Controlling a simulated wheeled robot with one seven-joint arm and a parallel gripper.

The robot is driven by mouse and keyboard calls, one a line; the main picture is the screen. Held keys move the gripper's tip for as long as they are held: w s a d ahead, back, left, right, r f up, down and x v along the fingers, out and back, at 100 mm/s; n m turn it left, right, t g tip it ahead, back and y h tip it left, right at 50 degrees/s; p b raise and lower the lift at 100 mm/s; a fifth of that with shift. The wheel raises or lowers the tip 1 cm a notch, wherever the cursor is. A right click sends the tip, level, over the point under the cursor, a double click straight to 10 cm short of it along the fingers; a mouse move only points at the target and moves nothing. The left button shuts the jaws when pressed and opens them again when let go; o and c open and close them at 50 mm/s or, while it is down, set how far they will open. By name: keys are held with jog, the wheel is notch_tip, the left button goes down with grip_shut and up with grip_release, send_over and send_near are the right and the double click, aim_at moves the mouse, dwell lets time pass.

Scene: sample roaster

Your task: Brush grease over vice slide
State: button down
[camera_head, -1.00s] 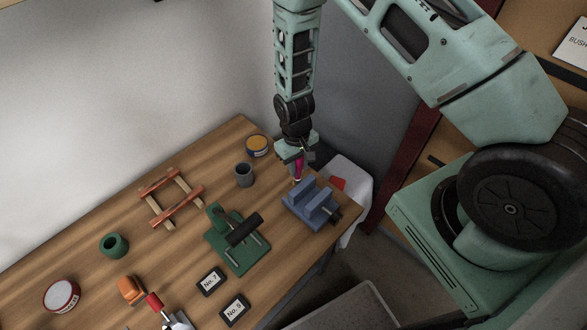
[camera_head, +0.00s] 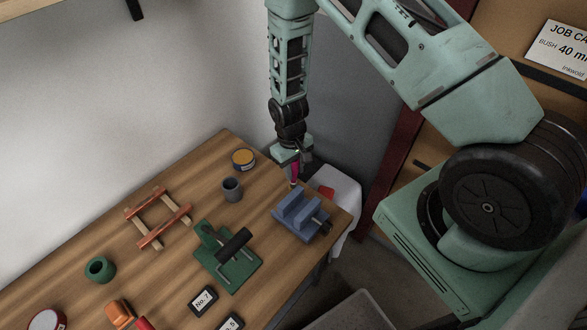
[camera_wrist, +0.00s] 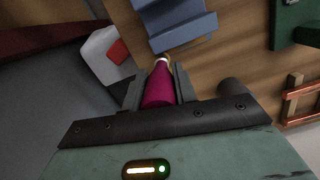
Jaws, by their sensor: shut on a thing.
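My gripper (camera_head: 297,160) points down at the far right end of the bench and is shut on a magenta-handled brush (camera_head: 294,172). In the wrist view the brush handle (camera_wrist: 160,88) sits between the two fingers, with a pale tip pointing toward the vice. The blue vice (camera_head: 300,214) stands just below and in front of the brush; it also shows in the wrist view (camera_wrist: 178,22). I cannot tell whether the brush tip touches the vice. A tin with a yellow top (camera_head: 243,159), possibly the grease, stands to the left at the back edge.
A grey cup (camera_head: 231,189), a green press-like tool (camera_head: 228,258) and a red-and-wood frame (camera_head: 158,217) stand left of the vice.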

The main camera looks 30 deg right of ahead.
jog(key=shift+r+p, duration=1.9)
jog(key=shift+r, duration=1.05)
jog(key=shift+r+p, duration=1.05)
jog(key=shift+r, duration=0.5)
jog(key=shift+f, duration=0.1)
